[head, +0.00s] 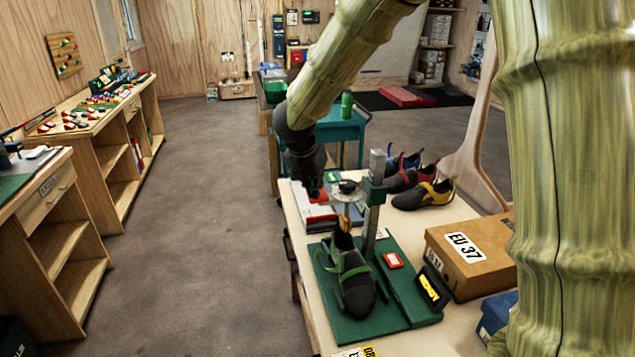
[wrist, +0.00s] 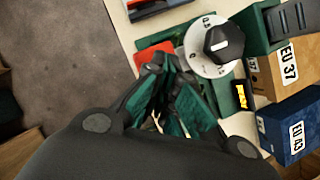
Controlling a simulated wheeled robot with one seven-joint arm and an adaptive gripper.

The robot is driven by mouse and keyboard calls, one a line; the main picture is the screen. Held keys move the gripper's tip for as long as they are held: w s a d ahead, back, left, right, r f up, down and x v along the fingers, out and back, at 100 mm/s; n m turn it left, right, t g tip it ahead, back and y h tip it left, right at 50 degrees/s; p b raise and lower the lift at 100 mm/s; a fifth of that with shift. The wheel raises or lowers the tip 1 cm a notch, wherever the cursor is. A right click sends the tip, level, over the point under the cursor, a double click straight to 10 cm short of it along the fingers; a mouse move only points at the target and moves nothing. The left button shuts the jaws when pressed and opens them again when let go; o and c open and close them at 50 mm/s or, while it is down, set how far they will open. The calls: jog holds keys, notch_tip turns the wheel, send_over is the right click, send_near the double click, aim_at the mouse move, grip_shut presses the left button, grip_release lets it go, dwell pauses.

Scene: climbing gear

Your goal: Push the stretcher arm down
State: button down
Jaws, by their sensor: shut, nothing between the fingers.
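The shoe stretcher stands on a green base (head: 395,290) with a grey upright post (head: 374,220). A dark climbing shoe (head: 355,283) sits on the base under a rod. A green block (head: 374,190) on the post adjoins a round dial (head: 347,190), seen in the wrist view as a white disc (wrist: 205,62) with a black knob (wrist: 224,42). My gripper (head: 317,188) is shut and empty, pointing down left of the dial. A red part (head: 319,197) is by its fingertips; I cannot tell whether they touch. The wrist view shows the fingers (wrist: 165,68) beside a red surface (wrist: 149,60). The stretcher arm is not clearly distinguishable.
A brown shoe box marked EU 37 (head: 470,252) and a blue box (wrist: 289,127) stand right of the stretcher. Several shoes (head: 424,193) lie behind it. A small lit display (head: 433,288) is on the base's right side. Floor left of the table is clear.

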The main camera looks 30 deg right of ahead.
notch_tip(320, 180, down, 8)
jog(key=s+a+b, duration=0.2)
jog(key=b, duration=0.3)
jog(key=shift+a+b, duration=0.15)
jog(key=shift+b, duration=0.25)
dwell(0.5)
jog(key=shift+w, duration=0.1)
jog(key=v, duration=1.2)
dwell(0.3)
